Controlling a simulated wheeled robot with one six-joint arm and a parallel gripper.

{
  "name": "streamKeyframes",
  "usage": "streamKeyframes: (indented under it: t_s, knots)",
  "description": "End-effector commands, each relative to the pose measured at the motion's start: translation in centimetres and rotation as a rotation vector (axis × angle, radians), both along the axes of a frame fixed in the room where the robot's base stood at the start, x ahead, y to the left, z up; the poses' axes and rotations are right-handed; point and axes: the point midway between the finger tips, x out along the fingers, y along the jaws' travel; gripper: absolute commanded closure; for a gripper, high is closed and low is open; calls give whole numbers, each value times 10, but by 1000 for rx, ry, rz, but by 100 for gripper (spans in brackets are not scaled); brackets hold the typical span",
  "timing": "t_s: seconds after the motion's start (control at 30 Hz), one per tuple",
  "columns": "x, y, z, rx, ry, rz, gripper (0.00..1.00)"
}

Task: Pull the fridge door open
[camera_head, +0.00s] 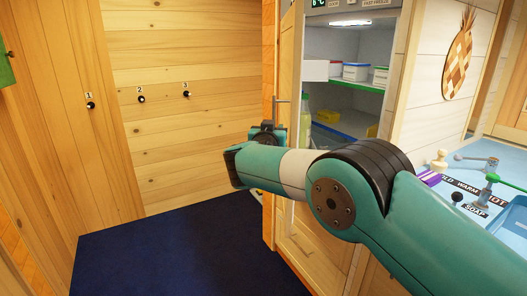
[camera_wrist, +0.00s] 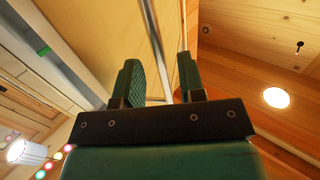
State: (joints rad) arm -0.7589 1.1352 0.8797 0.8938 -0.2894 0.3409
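The wood-faced fridge door (camera_head: 289,62) stands open at the left side of the fridge (camera_head: 346,40), whose lit shelves show. A vertical metal handle (camera_head: 281,112) is on the door's face; its lower part is hidden behind my arm. My gripper (camera_head: 267,133) is at the handle's height, beside it. In the wrist view my gripper's (camera_wrist: 160,82) two green fingers are apart, and the thin handle bar (camera_wrist: 155,38) runs through the gap between them. A clear gap shows beside the bar; I cannot tell whether either finger touches it.
Tubs (camera_head: 356,72) and a yellow box (camera_head: 328,116) sit on the fridge shelves. A counter with a blue sink (camera_head: 508,212) is on the right. Blue carpet (camera_head: 180,255) lies clear on the left, before a wooden wall with numbered hooks (camera_head: 141,99).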

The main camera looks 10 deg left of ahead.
Motion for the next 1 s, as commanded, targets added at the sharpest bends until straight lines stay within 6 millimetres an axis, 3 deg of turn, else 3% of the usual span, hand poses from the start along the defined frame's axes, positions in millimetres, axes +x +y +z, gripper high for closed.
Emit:
streamKeyframes:
  t_s: [0.4, 0.6, 0.8, 1.0]
  knots:
    - [-94, 9, -3, -1, 0, 5, 63]
    - [-130, 12, -2, -1, 0, 2, 63]
    - [-145, 12, -1, 0, 0, -1, 63]
    - [-146, 12, 0, 0, 0, -1, 63]
